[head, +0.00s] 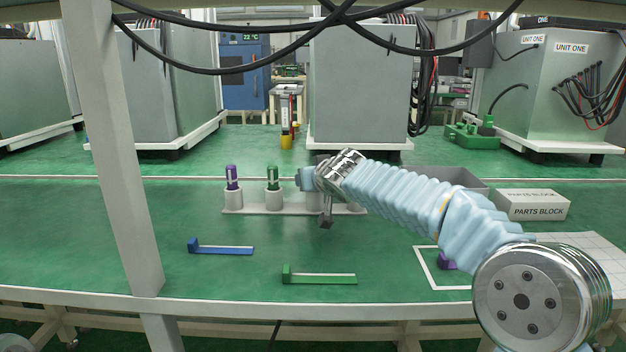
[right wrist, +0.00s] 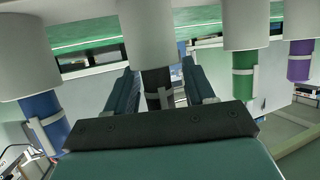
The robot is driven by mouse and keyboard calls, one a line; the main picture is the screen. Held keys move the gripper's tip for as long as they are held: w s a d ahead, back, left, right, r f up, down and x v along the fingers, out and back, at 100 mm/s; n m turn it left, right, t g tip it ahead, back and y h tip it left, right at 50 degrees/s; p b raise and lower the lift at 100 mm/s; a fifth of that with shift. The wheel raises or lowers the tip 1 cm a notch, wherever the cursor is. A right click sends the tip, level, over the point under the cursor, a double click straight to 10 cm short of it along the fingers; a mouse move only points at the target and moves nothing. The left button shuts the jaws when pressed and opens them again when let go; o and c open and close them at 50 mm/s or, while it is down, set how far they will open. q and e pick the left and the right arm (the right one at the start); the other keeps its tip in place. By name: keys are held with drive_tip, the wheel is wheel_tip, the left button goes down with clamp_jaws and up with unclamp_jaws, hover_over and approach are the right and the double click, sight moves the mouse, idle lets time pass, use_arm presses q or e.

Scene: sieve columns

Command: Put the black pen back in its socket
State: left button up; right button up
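The black pen (right wrist: 157,88) stands in its white socket (right wrist: 147,30) in the right wrist view, which shows the rack upside down. My right gripper (right wrist: 160,85) has one finger on each side of the pen, with gaps between pen and fingers. In the head view my right gripper (head: 306,180) is at the white socket rack (head: 250,210) and hides the black pen. My left gripper is not in view.
A purple pen (head: 232,177) and a green pen (head: 272,177) stand in the rack; a blue pen (right wrist: 43,120) is in another socket. Blue (head: 220,249) and green (head: 320,279) strip-shaped pieces lie in front. A PARTS BLOCK box (head: 533,205) stands right.

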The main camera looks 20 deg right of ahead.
drive_tip(key=shift+r+p, duration=0.2)
drive_tip(key=shift+p, duration=0.1)
drive_tip(key=shift+r+p, duration=0.4)
drive_tip(key=shift+p, duration=0.1)
drive_tip(key=b+v, duration=0.2)
drive_tip(key=v, duration=0.9)
drive_tip(key=shift+s, duration=0.45)
